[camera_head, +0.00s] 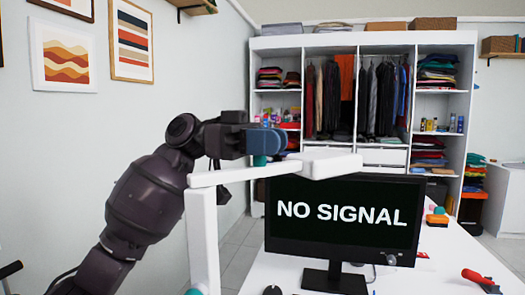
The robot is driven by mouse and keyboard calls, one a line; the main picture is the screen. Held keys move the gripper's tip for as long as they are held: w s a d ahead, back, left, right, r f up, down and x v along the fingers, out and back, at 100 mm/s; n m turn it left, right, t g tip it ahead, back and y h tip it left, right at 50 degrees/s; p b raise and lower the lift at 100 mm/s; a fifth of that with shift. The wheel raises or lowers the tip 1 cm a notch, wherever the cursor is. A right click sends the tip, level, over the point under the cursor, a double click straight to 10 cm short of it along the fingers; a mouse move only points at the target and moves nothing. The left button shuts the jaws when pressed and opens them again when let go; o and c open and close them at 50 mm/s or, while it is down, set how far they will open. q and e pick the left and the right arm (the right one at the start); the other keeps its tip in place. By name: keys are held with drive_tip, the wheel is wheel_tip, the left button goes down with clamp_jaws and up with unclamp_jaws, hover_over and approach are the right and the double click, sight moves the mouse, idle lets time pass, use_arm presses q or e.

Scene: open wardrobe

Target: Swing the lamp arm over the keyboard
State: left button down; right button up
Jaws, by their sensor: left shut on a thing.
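The white lamp has an upright post (204,245) at the lower middle-left and a level arm (225,175) reaching right to a flat white head (328,164). The head is in front of the monitor's top edge. My left gripper (266,142) comes in from the left, above the lamp arm. Its blue fingers are shut at a small teal part (260,160) on the arm, partly hidden by the fingers. No keyboard can be made out in this view. My right gripper is not in view.
A black monitor (343,252) reading "NO SIGNAL" stands on the white desk (400,280), right of the lamp post. A red-handled tool (478,277) lies at the desk's right. An open white wardrobe (352,40) full of clothes stands behind.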

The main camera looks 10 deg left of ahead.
use_arm(q)
drive_tip(key=shift+s+d+f+m+g, duration=0.1)
drive_tip(key=shift+s+d+m+g, duration=0.2)
drive_tip(key=shift+s+d+g, duration=0.4)
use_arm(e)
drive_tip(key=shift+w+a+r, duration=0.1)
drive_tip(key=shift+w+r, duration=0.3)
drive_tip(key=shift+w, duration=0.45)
use_arm(q)
drive_tip(key=shift+s+a, duration=0.1)
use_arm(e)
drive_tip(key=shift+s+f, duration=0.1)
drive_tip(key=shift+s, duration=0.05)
use_arm(q)
drive_tip(key=c, duration=1.4)
unclamp_jaws()
drive_tip(key=o, duration=0.4)
drive_tip(key=shift+s+a, duration=0.1)
drive_tip(key=shift+a, duration=0.1)
drive_tip(key=shift+o, duration=0.2)
drive_tip(key=shift+d, duration=0.1)
